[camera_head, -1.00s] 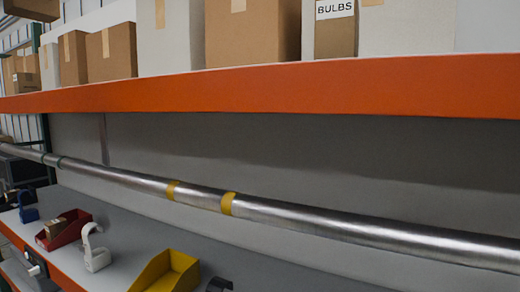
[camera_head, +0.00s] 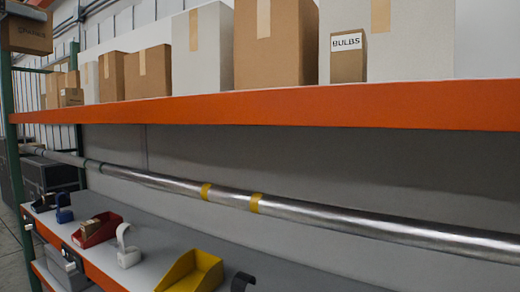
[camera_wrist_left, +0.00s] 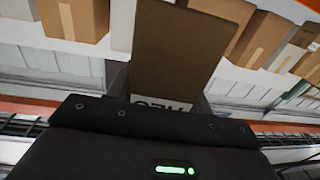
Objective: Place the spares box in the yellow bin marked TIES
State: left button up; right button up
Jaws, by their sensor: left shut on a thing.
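A yellow bin (camera_head: 205,265) stands on the lower grey shelf at the bottom of the head view, well below and right of the box. No marking is readable on it. My right gripper is not in view.
The orange-edged upper shelf (camera_head: 280,103) holds cartons, including BULBS (camera_head: 347,58).

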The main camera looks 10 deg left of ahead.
pick_arm(q)
jog(key=s+a+f+y, duration=0.1)
jog(key=s+a+f, duration=0.15)
jog(key=a, duration=0.25)
jog(key=w+a+f+n+g+y, duration=0.1)
jog(key=w+a+f+n+y, duration=0.35)
jog(key=f, duration=0.45)
jog(key=w+a+f+n+y, duration=0.2)
jog(key=w+f+n+y, duration=0.1)
jog(key=w+f+y, duration=0.4)
jog(key=w+d+f+n+g+y, duration=0.1)
jog(key=w+d+f, duration=0.25)
jog(key=f, duration=0.55)
jog(key=w+d+f+n+g+y, duration=0.1)
jog(key=w+d+f, duration=0.25)
jog(key=f, duration=0.45)
jog(key=s+d+f+m+t+h, duration=0.25)
jog(key=d+f+m+h, duration=0.2)
jog(key=d+f, duration=1.65)
jog(key=s+d+f+m+h, duration=0.4)
jog(key=s+d+f+h, duration=0.5)
jog(key=s+d+f, duration=0.6)
jog(key=w+d+n+y, duration=0.1)
jog(key=d+y, duration=0.1)
jog(key=d, duration=0.7)
jog(key=shift+w+r+t+y, duration=0.2)
jog(key=shift+r+t+y, duration=0.2)
jog(key=shift+t, duration=0.05)
